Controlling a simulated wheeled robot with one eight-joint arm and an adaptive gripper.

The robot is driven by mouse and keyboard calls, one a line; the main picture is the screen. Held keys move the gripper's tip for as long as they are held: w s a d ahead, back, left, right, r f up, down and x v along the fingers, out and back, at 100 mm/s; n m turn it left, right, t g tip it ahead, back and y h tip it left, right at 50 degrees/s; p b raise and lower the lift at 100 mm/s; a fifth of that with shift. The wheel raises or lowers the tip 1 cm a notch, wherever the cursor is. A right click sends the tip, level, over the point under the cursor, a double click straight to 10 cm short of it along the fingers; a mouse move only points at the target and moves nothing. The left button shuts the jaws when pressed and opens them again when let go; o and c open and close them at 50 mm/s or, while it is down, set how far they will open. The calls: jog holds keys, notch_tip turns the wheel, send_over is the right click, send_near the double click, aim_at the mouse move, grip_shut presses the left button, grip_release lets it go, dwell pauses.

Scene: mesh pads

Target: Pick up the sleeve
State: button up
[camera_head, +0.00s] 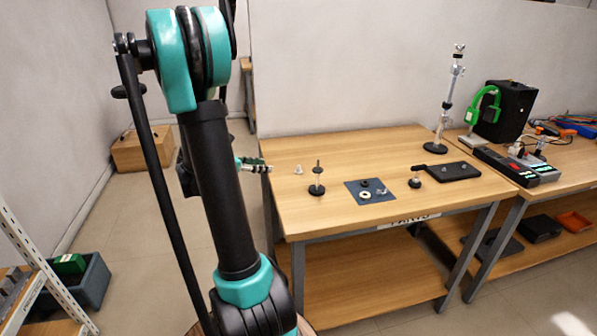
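I cannot tell for certain which small part is the sleeve. A small pale piece (298,170) stands alone on the left part of the wooden table (330,222). A dark square mesh pad (353,186) on the table bears a white ring (365,195), a black round part (364,183) and a small metallic part (382,191). My gripper (262,168) seems to show in part at the table's left edge, to the left of the pale piece and apart from it. My arm hides much of it, and its fingers are too small to read.
Two small black-based stands (316,190) (415,183) flank the pad. A black tray (465,172) and a tall metal stand (436,147) are at the table's right. The table's front left is clear.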

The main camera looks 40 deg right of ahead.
aim_at(299, 172)
jog(key=x, duration=1.7)
jog(key=shift+s+d, duration=0.15)
jog(key=shift+d, duration=0.15)
jog(key=shift+c, duration=0.5)
jog(key=c, duration=0.7)
